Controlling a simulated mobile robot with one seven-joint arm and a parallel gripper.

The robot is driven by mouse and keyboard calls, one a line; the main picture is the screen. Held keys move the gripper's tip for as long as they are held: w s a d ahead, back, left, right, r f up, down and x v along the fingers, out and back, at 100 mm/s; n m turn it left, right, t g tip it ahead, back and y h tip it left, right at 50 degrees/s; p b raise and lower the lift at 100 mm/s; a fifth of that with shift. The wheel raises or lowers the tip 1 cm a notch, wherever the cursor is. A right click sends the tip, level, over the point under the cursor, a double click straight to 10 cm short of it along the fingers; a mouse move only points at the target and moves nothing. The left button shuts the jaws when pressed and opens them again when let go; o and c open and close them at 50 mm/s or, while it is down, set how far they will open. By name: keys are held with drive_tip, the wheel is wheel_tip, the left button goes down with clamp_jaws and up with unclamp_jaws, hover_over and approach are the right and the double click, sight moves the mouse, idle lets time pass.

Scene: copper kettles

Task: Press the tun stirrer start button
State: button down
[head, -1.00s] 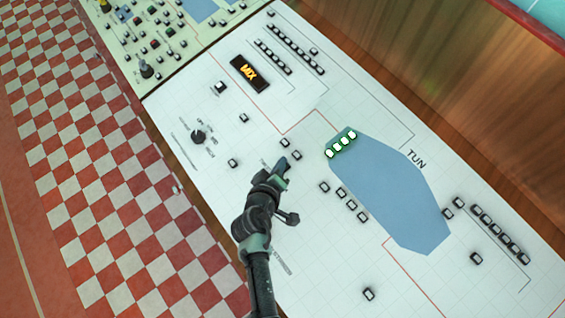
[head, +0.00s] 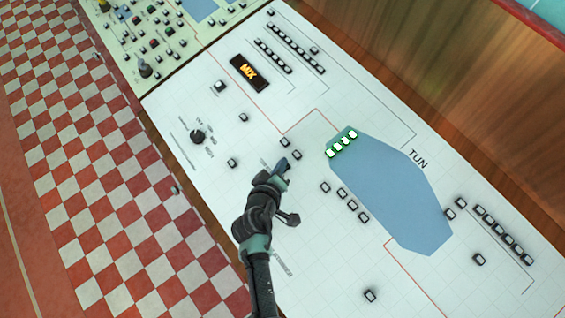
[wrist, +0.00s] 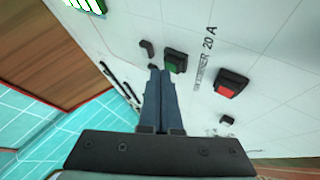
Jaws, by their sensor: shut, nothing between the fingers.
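In the head view my gripper (head: 284,163) is over the panel, left of the blue tun shape (head: 395,190).
Two small black buttons, one of them here (head: 297,155), are just beyond my gripper in the head view. A row of lit green-edged buttons (head: 341,143) tops the tun shape. More small switches (head: 351,205) stand nearby.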

drive_tip(key=shift+f+b, duration=0.35)
drive_tip(key=shift+r, duration=0.1)
idle(0.4)
drive_tip(key=shift+s+r+p, duration=0.1)
drive_tip(key=shift+r+p, duration=0.55)
drive_tip(key=shift+r, duration=0.05)
drive_tip(key=r+p, duration=0.2)
drive_tip(key=r, duration=0.1)
drive_tip(key=a+r+p, duration=0.1)
drive_tip(key=r+p, duration=0.1)
drive_tip(key=shift+s, duration=0.3)
drive_tip(key=shift+w, duration=0.1)
idle(0.5)
